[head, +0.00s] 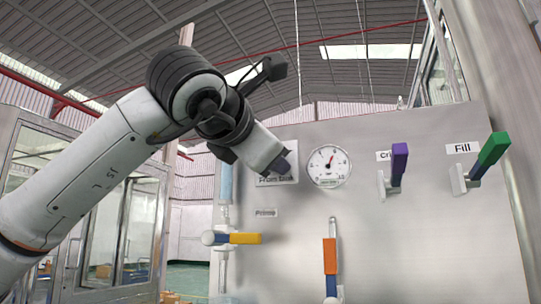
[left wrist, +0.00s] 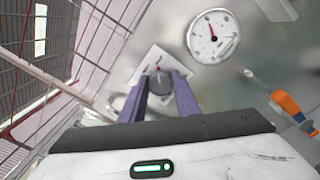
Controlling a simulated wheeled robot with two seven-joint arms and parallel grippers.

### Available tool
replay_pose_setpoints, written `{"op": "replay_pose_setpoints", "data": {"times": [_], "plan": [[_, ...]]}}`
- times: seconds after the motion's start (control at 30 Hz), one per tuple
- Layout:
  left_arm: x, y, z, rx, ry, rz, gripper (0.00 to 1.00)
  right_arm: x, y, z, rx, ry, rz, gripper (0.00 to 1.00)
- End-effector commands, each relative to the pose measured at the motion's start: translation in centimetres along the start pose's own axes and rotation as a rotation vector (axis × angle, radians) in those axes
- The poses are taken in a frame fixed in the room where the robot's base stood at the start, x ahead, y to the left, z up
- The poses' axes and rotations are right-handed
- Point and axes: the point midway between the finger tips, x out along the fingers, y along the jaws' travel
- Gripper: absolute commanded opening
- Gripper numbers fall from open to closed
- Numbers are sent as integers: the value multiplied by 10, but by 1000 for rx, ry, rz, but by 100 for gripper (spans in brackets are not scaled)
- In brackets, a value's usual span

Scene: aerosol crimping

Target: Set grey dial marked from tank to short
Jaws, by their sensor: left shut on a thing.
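The grey dial (left wrist: 160,83) sits on a square white plate (left wrist: 137,72) on the panel, with a small red mark near its top edge in the left wrist view. My left gripper (left wrist: 161,86) has its two fingers on either side of the dial, shut on it. In the head view my left gripper (head: 283,163) is against the panel and hides the dial. My right gripper is in neither view.
A round gauge (head: 328,167) is just right of the dial. The grey panel (head: 430,240) also carries a yellow handle (head: 245,238), an orange handle (head: 330,256), a purple handle (head: 399,163) and a green handle (head: 489,155). A "Prime" label (head: 265,212) is below the dial.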

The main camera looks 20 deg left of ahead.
Motion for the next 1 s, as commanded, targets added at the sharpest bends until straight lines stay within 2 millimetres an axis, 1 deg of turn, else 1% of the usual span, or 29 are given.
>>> {"op": "replay_pose_setpoints", "data": {"times": [0.33,0.37,0.4,0.47,0.8,0.87,0.97,1.0], "plan": [[-1,0,1,7,-3,2,7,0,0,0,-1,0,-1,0],[-1,1,1,7,-3,2,31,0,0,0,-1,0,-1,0],[-1,0,1,7,-3,2,37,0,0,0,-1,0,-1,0],[-1,0,1,6,-3,2,47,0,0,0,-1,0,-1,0],[-3,0,0,4,-2,1,48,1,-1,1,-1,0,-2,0],[-8,0,0,4,-3,1,48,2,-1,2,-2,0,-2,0],[-23,-2,0,5,-5,2,48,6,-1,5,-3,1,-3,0],[-31,-1,-1,5,-5,3,48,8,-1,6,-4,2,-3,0]]}}
